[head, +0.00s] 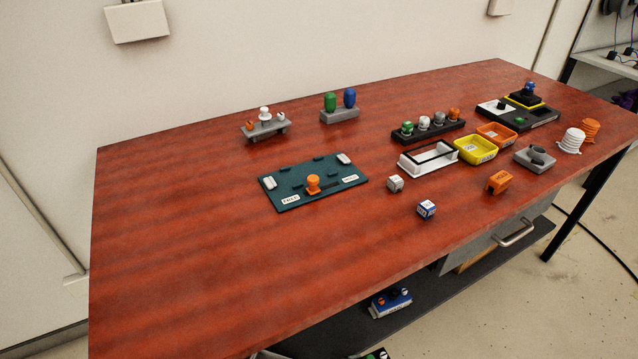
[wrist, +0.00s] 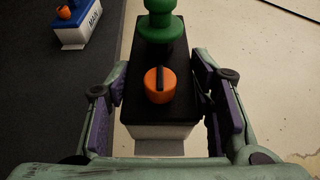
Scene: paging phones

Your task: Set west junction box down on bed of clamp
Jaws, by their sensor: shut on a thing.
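My gripper (wrist: 153,95) is shut on a box with a black top and pale sides (wrist: 141,66), one purple-padded finger along each side. The box carries a green knob and an orange knob with a dark bar. No label on it is readable, so I cannot confirm that it is the west junction box. Its top also shows partly at the bottom edge of the head view (head: 378,354), below the table. No clamp is plainly identifiable; a grey block with a round dark part (head: 535,157) and a dark green plate with an orange knob (head: 290,187) are on the table.
A blue and white box (head: 391,303) lies on the dark lower shelf (head: 330,338). The red-brown table (head: 180,230) has clear room at left and front. A white frame (head: 428,158), yellow bin (head: 474,150) and orange bin (head: 496,136) stand right of centre.

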